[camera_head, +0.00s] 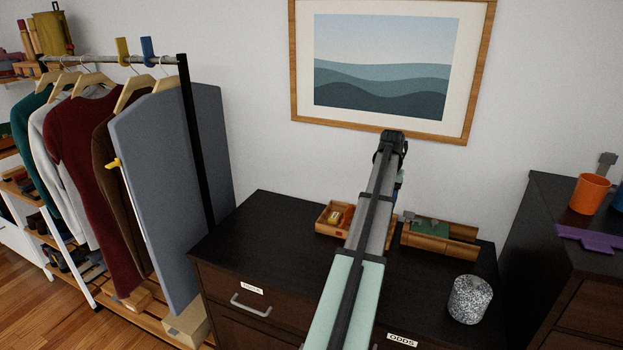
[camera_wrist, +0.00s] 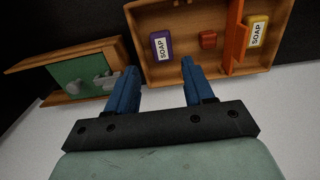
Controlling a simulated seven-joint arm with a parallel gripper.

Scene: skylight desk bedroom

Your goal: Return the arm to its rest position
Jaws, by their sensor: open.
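My arm reaches across the dark dresser (camera_head: 250,235) in the head view, its far bend in front of the wall below the picture. My gripper (camera_wrist: 158,66) shows in the wrist view as two blue fingers held apart, with nothing between them. It points toward a wooden tray (camera_wrist: 205,83) holding a purple soap box (camera_wrist: 161,46), a yellow soap box (camera_wrist: 256,31), a small red block (camera_wrist: 208,40) and an orange divider.
A second wooden tray (camera_head: 432,244) with a green piece stands to the right, and a speckled pot (camera_head: 470,299) nearer. A clothes rack (camera_head: 190,130) stands left. A darker chest at right bears an orange cup (camera_head: 590,193) and a purple piece (camera_head: 590,238). The dresser's left top is clear.

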